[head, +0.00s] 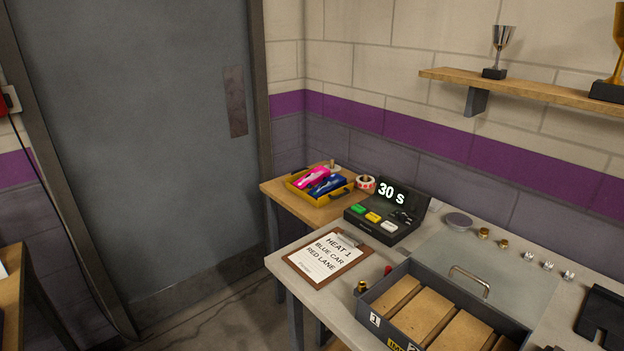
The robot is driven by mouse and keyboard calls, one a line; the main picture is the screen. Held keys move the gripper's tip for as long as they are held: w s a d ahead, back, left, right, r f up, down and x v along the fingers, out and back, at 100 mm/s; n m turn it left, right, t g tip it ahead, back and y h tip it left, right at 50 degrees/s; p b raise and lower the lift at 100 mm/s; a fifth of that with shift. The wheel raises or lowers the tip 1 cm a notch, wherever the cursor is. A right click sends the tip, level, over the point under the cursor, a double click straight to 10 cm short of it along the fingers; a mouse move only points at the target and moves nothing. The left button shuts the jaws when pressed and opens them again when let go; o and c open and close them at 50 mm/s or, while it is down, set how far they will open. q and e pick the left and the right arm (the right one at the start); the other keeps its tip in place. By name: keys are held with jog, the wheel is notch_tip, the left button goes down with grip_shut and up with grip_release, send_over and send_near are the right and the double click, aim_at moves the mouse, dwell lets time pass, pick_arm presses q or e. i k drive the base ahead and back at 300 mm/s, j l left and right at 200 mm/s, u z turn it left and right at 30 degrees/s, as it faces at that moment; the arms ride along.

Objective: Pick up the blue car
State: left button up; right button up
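The blue car (328,185) lies in a yellow tray (322,200) on a small wooden table in the corner. A pink car (312,177) lies beside it in the same tray, a little further left. Neither of my grippers is in the head view.
A black timer box (386,217) reading "30 s" and a tape roll (365,184) stand near the tray. A clipboard (319,257) reading "Heat 1, Blue car, Red lane" lies on the grey bench. A divided box (445,308) is at the front. A closed grey door (140,130) is at left.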

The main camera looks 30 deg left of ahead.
aim_at(334, 181)
jog(key=i+j, duration=0.15)
jog(key=j, duration=0.25)
jog(key=i+j, duration=0.15)
jog(key=j, duration=0.3)
jog(key=i+j, duration=0.2)
jog(key=j, duration=0.2)
jog(key=i+j+z, duration=0.1)
jog(key=j, duration=0.3)
jog(key=i+j, duration=0.2)
jog(key=j, duration=0.25)
jog(key=i+j, duration=0.15)
jog(key=j, duration=0.25)
jog(key=i+j, duration=0.1)
jog(key=j, duration=0.35)
jog(key=i+j, duration=0.15)
jog(key=j, duration=0.3)
jog(key=l+z, duration=0.05)
